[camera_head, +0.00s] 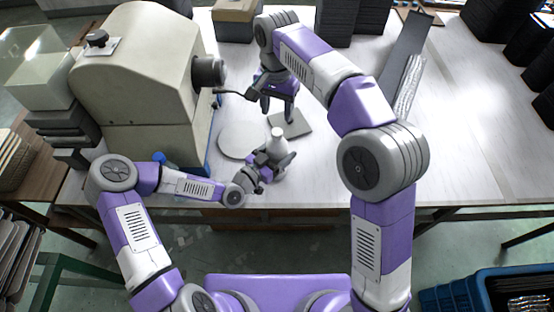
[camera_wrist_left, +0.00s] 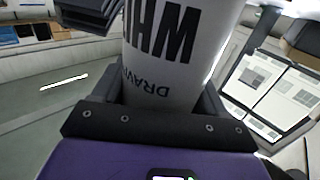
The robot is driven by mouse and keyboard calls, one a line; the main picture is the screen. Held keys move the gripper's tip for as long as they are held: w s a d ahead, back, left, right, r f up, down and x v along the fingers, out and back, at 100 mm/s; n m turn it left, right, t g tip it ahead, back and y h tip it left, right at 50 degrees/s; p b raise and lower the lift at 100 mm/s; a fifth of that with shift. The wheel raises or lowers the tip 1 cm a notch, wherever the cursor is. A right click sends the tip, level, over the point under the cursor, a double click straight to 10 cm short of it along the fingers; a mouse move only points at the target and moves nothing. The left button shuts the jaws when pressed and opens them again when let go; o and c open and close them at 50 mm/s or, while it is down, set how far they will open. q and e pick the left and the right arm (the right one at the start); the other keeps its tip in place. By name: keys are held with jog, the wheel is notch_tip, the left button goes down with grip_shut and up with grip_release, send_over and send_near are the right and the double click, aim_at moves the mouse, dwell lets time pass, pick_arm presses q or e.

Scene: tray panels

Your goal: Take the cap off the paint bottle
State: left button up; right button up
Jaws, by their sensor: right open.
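The white paint bottle (camera_head: 275,146) stands roughly upright near the front edge of the table, with its narrow pale top (camera_head: 277,131) upward. I cannot tell the cap from the neck at this size. My left gripper (camera_head: 271,159) is closed around the bottle's body; the left wrist view shows the bottle (camera_wrist_left: 165,50) with black lettering between the fingers. Whether its base touches the table is hidden. My right gripper (camera_head: 278,106) is open and empty, fingers pointing down, behind and above the bottle top, apart from it.
A pale round disc (camera_head: 236,141) lies left of the bottle and a grey square plate (camera_head: 291,126) behind it. A large beige machine (camera_head: 140,85) with a crank stands left. Dark stacks and leaning panels (camera_head: 404,50) are at the back right.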

aim_at(277, 131)
pick_arm(q)
grip_shut()
pick_arm(e)
jog(key=m, duration=0.4)
jog(key=shift+f, duration=0.25)
jog(key=m, duration=0.6)
jog(key=shift+f, duration=0.15)
jog(key=m, duration=0.6)
jog(key=shift+m, duration=0.3)
jog(key=m, duration=0.5)
jog(key=shift+r+m, duration=0.35)
jog(key=shift+m, duration=0.05)
jog(key=shift+f, duration=3.95)
jog(key=shift+c, duration=0.3)
